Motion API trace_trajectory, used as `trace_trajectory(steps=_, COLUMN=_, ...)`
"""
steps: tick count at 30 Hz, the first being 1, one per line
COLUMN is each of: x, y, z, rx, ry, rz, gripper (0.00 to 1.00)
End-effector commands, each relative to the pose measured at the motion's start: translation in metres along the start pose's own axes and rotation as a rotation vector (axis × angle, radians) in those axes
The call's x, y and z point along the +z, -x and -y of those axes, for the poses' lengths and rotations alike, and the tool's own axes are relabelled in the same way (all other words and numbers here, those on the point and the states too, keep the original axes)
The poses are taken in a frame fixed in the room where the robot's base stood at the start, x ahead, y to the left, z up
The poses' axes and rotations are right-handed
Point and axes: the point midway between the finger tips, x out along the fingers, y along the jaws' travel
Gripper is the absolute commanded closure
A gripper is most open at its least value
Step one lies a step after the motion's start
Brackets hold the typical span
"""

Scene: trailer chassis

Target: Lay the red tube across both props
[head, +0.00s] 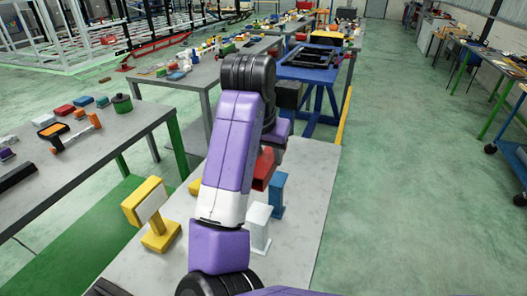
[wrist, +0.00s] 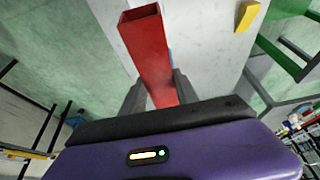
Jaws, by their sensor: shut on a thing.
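The red tube (wrist: 148,50) is square and hollow at its open end. It stands out from between the two dark fingers of my gripper (wrist: 160,88) in the wrist view, and the fingers are shut on it. In the head view the red tube (head: 264,168) shows partly behind my purple arm, above the table. A blue upright block (head: 278,196) and a pale grey upright block (head: 260,226) stand below and near it; they look like the two props. I cannot tell whether the tube touches either. My arm hides much of this area.
A yellow stand with a pale panel (head: 152,212) is on the same grey table (head: 311,170), left of my arm. Another table (head: 80,150) at left holds several small things. A blue trestle (head: 312,75) stands behind.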

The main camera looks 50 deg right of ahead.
Motion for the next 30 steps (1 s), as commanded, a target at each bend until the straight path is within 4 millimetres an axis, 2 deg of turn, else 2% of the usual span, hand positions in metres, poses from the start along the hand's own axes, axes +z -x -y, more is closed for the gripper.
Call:
trace_trajectory(steps=8, x=0.000, y=0.003, z=0.000, rx=-0.002, ry=0.001, rz=-0.003, gripper=1.00)
trace_trajectory(steps=30, x=0.026, y=-0.059, z=0.000, rx=-0.002, ry=0.001, rz=-0.002, gripper=1.00)
